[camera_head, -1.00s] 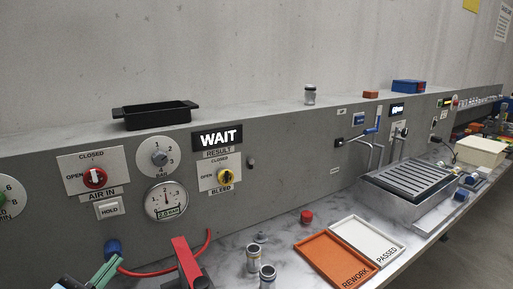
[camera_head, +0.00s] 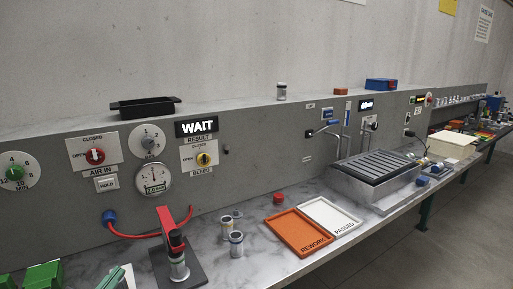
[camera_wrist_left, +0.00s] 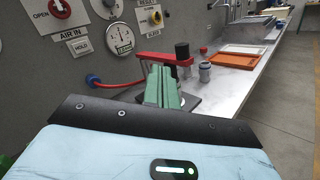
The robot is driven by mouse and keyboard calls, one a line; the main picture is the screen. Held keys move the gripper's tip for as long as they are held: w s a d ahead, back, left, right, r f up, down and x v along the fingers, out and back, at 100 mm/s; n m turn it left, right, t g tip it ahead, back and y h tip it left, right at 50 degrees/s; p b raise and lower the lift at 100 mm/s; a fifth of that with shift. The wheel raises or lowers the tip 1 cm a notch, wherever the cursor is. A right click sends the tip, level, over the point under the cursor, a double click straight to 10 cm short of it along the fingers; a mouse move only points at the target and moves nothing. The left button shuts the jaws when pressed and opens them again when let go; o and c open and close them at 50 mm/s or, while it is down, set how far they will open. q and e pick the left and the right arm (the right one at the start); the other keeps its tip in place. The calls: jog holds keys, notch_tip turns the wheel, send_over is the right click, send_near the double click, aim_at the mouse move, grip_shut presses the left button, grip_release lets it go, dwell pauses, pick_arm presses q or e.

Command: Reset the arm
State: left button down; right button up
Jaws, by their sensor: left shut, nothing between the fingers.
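My left gripper (camera_head: 116,279) shows at the bottom left of the head view, with only its green fingers and a pale part in the frame. In the left wrist view its green fingers (camera_wrist_left: 162,87) are together, with nothing between them. It is in front of and to the left of the red clamp fixture (camera_head: 167,228), which also shows behind the fingers in the left wrist view (camera_wrist_left: 160,58). A metal cylinder (camera_head: 179,268) stands at the fixture, under the red arm. My right gripper is in neither view.
Metal cylinders (camera_head: 236,244) stand right of the fixture. An orange rework tray (camera_head: 283,222) and a white passed tray (camera_head: 343,212) lie farther right. A red hose (camera_head: 140,236) runs to the fixture. Green objects (camera_head: 42,275) are at the lower left. The panel wall (camera_head: 260,160) stands behind.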

pick_arm(q)
jog(key=s+d+f+n+g+y, duration=0.1)
jog(key=s+f+n+g, duration=0.25)
jog(key=f+n, duration=0.75)
jog(key=s+d+f+n+g+y, duration=0.15)
jog(key=s+f+n, duration=0.35)
jog(key=f+n, duration=0.5)
jog(key=s+d+f+n+g, duration=0.2)
jog(key=s+d+f+n, duration=0.1)
jog(key=s+f+n, duration=0.3)
jog(key=s+d+f+n+g, duration=0.2)
jog(key=s+d+f+n, duration=0.1)
jog(key=s+f+n, duration=0.4)
jog(key=s+n, duration=0.3)
jog(key=n, duration=0.4)
jog(key=shift+s, duration=0.35)
